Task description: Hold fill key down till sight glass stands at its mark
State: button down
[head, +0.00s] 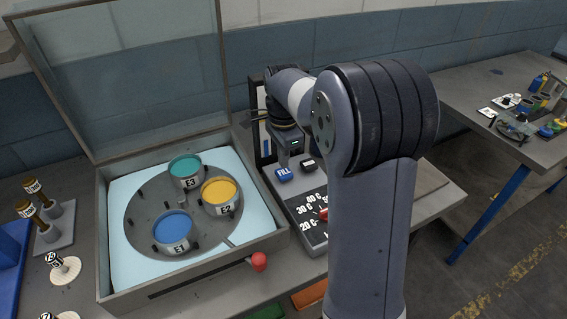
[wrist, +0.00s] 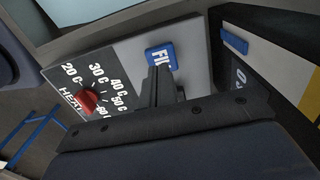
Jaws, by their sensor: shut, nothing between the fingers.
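The blue FILL key (head: 284,175) sits on the control panel right of the open machine. It also shows in the wrist view (wrist: 161,57), its lower part covered by my fingers. My gripper (head: 284,164) is shut and empty, pointing down at the key; in the wrist view its fingertips (wrist: 160,70) overlap the key's edge. I cannot tell whether they touch or press it. An upright dark board (head: 257,143) behind the panel carries a blue strip (head: 266,148), perhaps the sight glass; its mark cannot be made out.
The HEAT dial with a red knob (wrist: 88,100) is nearby. At left, the open machine (head: 190,275) holds teal (head: 186,168), yellow (head: 219,193) and blue (head: 172,230) pots. A red-knobbed lever (head: 259,262) sticks out in front.

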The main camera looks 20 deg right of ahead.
aim_at(284, 174)
jog(key=shift+f, duration=1.2)
